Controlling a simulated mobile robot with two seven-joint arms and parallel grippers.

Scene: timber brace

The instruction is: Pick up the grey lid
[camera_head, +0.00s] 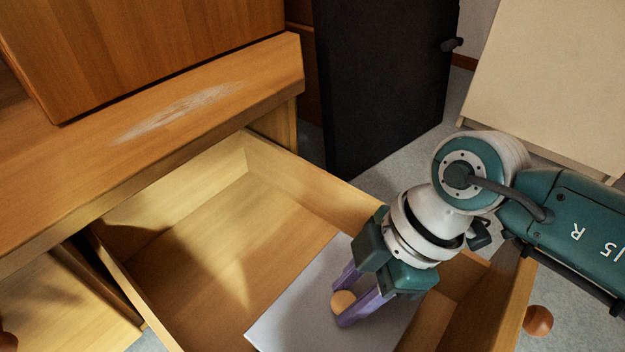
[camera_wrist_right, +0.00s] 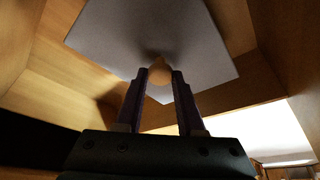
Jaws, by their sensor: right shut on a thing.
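The grey lid (camera_head: 300,310) is a flat square panel with a round wooden knob (camera_head: 343,301). It is inside or just over the open wooden drawer, toward its front right; I cannot tell whether it touches the drawer floor. My right gripper (camera_head: 347,296) reaches down from the right with its purple fingers shut on the knob. In the right wrist view the lid (camera_wrist_right: 150,30) fills the upper middle, and the knob (camera_wrist_right: 160,73) sits between the fingertips (camera_wrist_right: 160,80). My left gripper is not in view.
The open drawer (camera_head: 215,240) has raised wooden walls around the lid, and its left part is bare. A wooden cabinet ledge (camera_head: 230,110) lies behind it. A black panel (camera_head: 385,80) stands at the back. A round drawer knob (camera_head: 538,320) sticks out at the lower right.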

